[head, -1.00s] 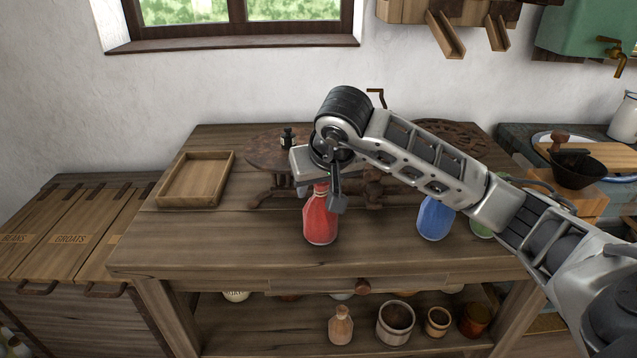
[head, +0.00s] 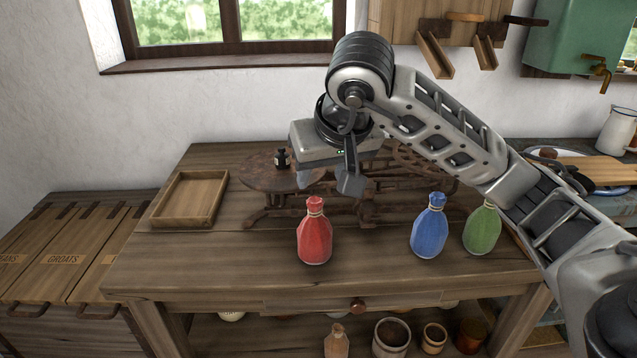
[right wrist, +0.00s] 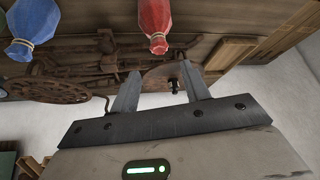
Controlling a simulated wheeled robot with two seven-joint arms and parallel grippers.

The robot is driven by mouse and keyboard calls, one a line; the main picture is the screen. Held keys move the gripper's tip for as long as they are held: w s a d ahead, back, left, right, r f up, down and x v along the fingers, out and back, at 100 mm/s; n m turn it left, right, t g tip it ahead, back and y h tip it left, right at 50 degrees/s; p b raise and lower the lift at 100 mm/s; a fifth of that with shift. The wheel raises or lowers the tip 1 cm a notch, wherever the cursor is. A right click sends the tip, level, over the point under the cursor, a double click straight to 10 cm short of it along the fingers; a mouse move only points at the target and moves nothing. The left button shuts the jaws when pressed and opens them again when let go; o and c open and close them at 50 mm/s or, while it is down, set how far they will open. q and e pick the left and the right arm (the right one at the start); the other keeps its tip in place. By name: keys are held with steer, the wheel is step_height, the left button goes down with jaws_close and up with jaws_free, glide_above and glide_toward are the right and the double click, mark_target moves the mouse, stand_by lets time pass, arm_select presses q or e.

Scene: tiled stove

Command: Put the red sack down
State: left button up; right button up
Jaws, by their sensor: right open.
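The red sack (head: 315,236) stands upright on the wooden table, in front of the dark balance scale (head: 262,172). It also shows at the top of the right wrist view (right wrist: 155,22). My right gripper (head: 330,188) is above and behind the sack, apart from it. In the right wrist view its two fingers (right wrist: 160,88) are spread with nothing held between them. The scale stands beyond the fingers, with a small dark weight (head: 281,158) on its left plate. My left gripper is not in view.
A blue sack (head: 429,228) and a green sack (head: 482,229) stand to the right on the table (head: 200,255). An empty wooden tray (head: 157,212) lies at the back left. The table's left front is clear. Pots stand on the shelf below.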

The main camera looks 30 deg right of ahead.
steer(key=s+a+f+m+g+y, duration=0.1)
steer(key=s+a+f+g+y, duration=0.2)
steer(key=a, duration=0.5)
steer(key=s+a+f+m+g+y, duration=0.1)
steer(key=s+a+f+y, duration=0.1)
steer(key=a+f+y, duration=0.4)
steer(key=s+a+r+m+y, duration=0.6)
steer(key=a+r+m+y, duration=0.3)
steer(key=a+m+y, duration=0.5)
steer(key=w+d+f+n+t+h, duration=0.2)
steer(key=d+f+n+t+h, duration=0.3)
steer(key=n, duration=0.6)
steer(key=w+d+f+n+t+h, duration=0.2)
steer(key=w+n+t+h, duration=0.3)
steer(key=n, duration=0.7)
steer(key=d+f+n+t+h, duration=0.35)
steer(key=n+t, duration=0.35)
steer(key=n, duration=0.4)
steer(key=s+d+f+m+g+h, duration=0.1)
steer(key=s+f+m+g, duration=0.3)
steer(key=f, duration=0.5)
steer(key=s+d+f+m+g+h, duration=0.1)
steer(key=s+f+m+g+h, duration=0.2)
steer(key=f+m, duration=0.6)
steer(key=s, duration=0.2)
steer(key=shift+s+d+f+m+g, duration=0.2)
steer(key=shift+s+f+m+g, duration=0.1)
steer(key=shift+g, duration=0.1)
